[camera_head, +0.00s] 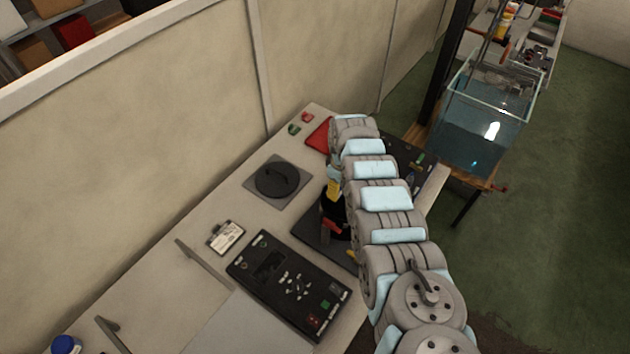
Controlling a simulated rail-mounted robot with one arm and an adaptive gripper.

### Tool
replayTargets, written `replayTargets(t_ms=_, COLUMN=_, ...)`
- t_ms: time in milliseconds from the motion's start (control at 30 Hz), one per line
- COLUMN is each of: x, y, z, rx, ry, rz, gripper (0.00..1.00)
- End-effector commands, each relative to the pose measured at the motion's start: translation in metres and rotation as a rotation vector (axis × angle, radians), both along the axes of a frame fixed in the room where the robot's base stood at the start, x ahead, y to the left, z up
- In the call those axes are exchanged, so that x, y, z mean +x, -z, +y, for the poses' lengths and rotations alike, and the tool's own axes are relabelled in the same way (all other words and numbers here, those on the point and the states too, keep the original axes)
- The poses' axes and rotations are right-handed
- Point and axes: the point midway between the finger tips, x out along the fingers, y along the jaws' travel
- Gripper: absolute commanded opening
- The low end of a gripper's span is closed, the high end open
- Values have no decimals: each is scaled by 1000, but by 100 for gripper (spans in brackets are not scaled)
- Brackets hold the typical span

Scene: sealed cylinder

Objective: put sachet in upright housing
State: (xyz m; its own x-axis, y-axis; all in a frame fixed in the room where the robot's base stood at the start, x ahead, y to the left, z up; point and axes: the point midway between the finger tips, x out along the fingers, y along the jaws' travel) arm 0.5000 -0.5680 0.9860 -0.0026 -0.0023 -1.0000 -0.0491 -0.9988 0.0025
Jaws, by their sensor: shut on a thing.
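My gripper (334,208) shows only in part, as a dark shape with a yellow piece above it, beside the left edge of my arm. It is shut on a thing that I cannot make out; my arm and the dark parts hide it. The dark parts stand over a black base plate (311,236) on the bench. The upright housing cannot be told apart from the gripper here. No sachet can be clearly identified.
A red mat (318,137) lies at the bench's far end. A water tank (470,135) stands beyond. A wall borders the bench's left side.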

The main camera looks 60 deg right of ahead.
Motion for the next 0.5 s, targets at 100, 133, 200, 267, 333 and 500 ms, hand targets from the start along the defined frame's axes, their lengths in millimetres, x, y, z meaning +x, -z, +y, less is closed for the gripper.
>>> replayTargets(t_ms=100, x=-6, y=5, z=-3, rx=0, ry=0, rz=0, gripper=33)
replayTargets(t_ms=133, x=-6, y=6, z=-3, rx=0, ry=-1, rz=0, gripper=33)
replayTargets(t_ms=200, x=-6, y=8, z=-3, rx=0, ry=-1, rz=0, gripper=33)
replayTargets(t_ms=267, x=-6, y=11, z=-3, rx=0, ry=-1, rz=0, gripper=33)
replayTargets(t_ms=333, x=-6, y=16, z=-3, rx=0, ry=0, rz=0, gripper=33)
replayTargets(t_ms=500, x=-6, y=30, z=-3, rx=0, ry=0, rz=0, gripper=33)
